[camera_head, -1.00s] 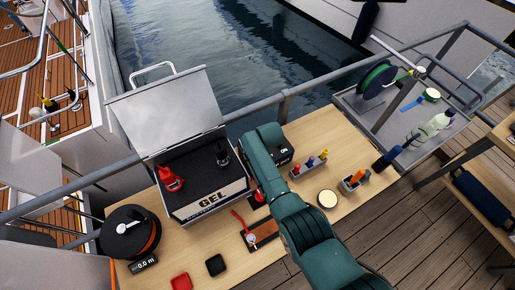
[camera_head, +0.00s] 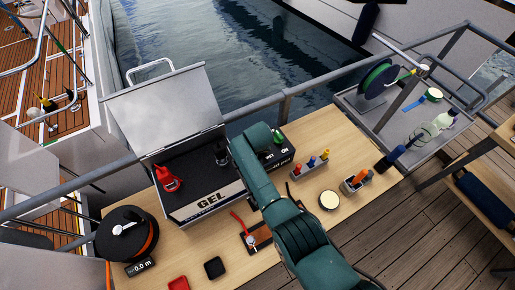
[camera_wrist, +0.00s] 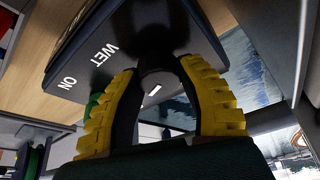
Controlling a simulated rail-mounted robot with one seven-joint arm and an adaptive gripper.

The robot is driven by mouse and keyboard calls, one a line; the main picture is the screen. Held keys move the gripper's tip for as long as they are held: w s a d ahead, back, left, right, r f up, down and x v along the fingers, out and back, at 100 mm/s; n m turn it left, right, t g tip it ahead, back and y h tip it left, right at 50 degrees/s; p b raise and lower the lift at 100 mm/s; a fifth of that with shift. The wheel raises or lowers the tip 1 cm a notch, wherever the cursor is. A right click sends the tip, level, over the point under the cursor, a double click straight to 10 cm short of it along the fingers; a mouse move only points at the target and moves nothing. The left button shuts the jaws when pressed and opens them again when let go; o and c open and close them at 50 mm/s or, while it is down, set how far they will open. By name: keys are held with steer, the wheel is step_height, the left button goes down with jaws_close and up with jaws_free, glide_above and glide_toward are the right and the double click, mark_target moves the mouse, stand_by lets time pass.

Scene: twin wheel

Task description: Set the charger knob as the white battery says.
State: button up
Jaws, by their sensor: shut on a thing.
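The white battery (camera_head: 225,195) has "GEL" in dark letters on its front, a red clamp (camera_head: 166,178) and a black clamp (camera_head: 221,153) on its dark top. The dark charger (camera_head: 286,158) stands to its right, mostly hidden behind my arm. In the wrist view the charger face (camera_wrist: 85,75) shows the words "WET" and "ON". My gripper (camera_wrist: 160,100), with yellow ribbed fingers, is shut on the dark charger knob (camera_wrist: 157,77). A short white mark shows near the knob. Which word the knob points to cannot be told. My gripper is hidden in the head view.
A grey lid (camera_head: 170,110) stands open behind the battery. A cable reel (camera_head: 127,233) is at the left of the wooden table. Small colored items (camera_head: 310,164) and a round pale tin (camera_head: 329,200) lie right of my arm. A railing (camera_head: 330,82) runs behind.

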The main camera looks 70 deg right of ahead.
steer(key=shift+s+a+f, duration=0.1)
steer(key=shift+f, duration=0.2)
steer(key=o, duration=1.2)
steer(key=shift+r, duration=0.2)
steer(key=shift+r, duration=0.2)
steer(key=v, duration=1.1)
steer(key=shift+a+r, duration=0.1)
steer(key=shift+r, duration=0.15)
